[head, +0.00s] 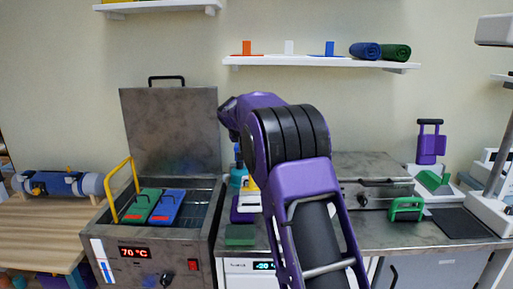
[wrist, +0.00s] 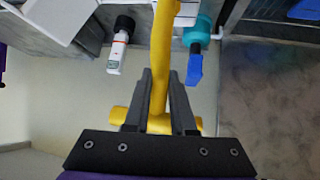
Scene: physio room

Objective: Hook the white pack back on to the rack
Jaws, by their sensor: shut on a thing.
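My gripper (wrist: 158,75) is shut on a yellow handle (wrist: 159,50) with a crossbar at its near end; the shaft runs away from the fingers out of the wrist view. In the head view my arm hides the gripper. A small yellow and white piece (head: 251,184) shows beside my arm there; I cannot tell whether it is the white pack. No white pack shows clearly. A steel tank (head: 150,243) stands at the left with its lid (head: 172,128) up. A green pack (head: 143,205) and a blue pack (head: 167,207) sit in its opening, beside a yellow bar (head: 119,190).
A teal bottle (wrist: 198,33) and a white bottle with a black end (wrist: 117,53) stand near the handle. A purple item (head: 243,210) is partly behind my arm. A closed steel box (head: 372,180) and a green-handled item (head: 406,209) are right of my arm.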

